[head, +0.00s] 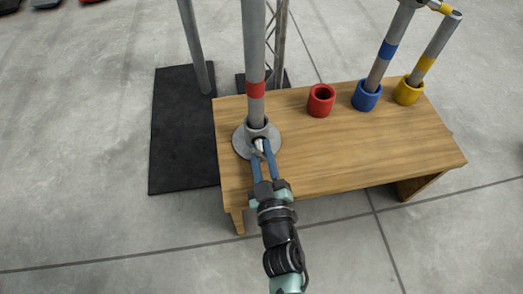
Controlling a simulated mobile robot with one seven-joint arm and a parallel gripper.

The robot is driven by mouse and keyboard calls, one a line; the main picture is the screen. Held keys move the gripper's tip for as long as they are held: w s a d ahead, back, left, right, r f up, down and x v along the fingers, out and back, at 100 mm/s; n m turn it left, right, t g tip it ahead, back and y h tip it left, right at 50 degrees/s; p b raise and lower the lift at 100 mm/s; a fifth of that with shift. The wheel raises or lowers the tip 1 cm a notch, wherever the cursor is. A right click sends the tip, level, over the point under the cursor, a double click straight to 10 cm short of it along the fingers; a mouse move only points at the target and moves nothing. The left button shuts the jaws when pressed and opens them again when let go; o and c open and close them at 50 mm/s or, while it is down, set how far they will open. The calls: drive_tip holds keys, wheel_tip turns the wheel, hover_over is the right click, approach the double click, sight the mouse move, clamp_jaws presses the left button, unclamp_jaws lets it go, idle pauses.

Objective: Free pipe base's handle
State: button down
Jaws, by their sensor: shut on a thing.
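The pipe base (241,143) is a round grey metal plate with a short collar, on the left end of the wooden table. A grey pipe with a red band (255,90) stands upright in the collar. A small light metal handle (259,146) shows at the front of the collar. My gripper (261,150) reaches in from the front, with its two blue fingers shut on the handle. The fingers partly hide the handle and the front of the base.
The wooden table (340,150) is bare in the middle and front. A red cup (321,101) stands empty at the back. A blue cup (367,96) and a yellow cup (408,91) hold leaning grey pipes. A black mat (180,150) lies on the floor to the left.

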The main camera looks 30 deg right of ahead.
drive_tip(key=c, duration=0.6)
unclamp_jaws()
drive_tip(key=shift+s, duration=0.1)
drive_tip(key=p+v, duration=0.4)
drive_tip(key=v, duration=0.9)
drive_tip(key=shift+p, duration=0.35)
drive_tip(key=shift+c, duration=0.4)
